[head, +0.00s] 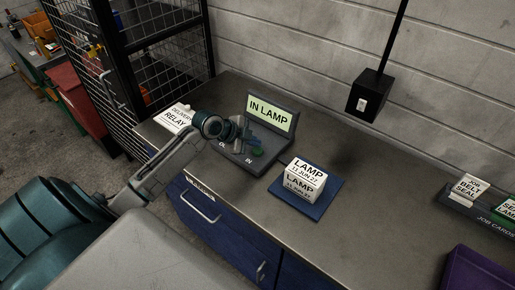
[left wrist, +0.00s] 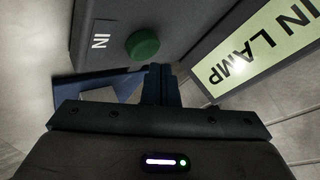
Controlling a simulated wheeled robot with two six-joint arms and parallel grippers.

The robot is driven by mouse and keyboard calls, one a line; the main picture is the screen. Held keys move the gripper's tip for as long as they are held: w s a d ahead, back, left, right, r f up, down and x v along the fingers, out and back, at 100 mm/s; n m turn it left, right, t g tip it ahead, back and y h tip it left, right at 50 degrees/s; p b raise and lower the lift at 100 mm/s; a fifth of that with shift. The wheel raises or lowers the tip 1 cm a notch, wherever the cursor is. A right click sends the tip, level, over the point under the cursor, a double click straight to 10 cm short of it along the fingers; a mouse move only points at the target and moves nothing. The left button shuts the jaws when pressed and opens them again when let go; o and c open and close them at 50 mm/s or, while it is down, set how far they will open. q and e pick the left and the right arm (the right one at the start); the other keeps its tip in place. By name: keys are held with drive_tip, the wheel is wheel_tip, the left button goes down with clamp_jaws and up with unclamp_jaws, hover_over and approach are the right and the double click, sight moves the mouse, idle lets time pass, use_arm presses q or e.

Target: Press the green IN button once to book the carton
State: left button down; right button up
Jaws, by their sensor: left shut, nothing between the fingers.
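The green IN button (head: 258,152) sits on the sloped base of a dark terminal on the bench. It also shows in the left wrist view (left wrist: 143,44), beside the white IN label. The terminal's lit screen (head: 270,115) reads "IN LAMP". The carton (head: 304,183), a white box labelled LAMP, stands on a blue mat (head: 327,200) to the right of the terminal. My left gripper (head: 247,142) is shut and empty over the terminal, close to the button. In the left wrist view its fingertips (left wrist: 160,74) appear just beside the button; I cannot tell whether they touch it.
A white card reading RELAY (head: 178,120) lies left of the terminal. A black box (head: 368,97) hangs on a pole behind. A job card holder (head: 480,205) and a purple object (head: 478,268) are at the right. The bench between is clear.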

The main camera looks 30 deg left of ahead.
sight(254, 150)
use_arm(q)
wheel_tip(254, 150, up, 5)
drive_tip(key=p, duration=0.3)
drive_tip(key=shift+p, duration=0.35)
idle(0.7)
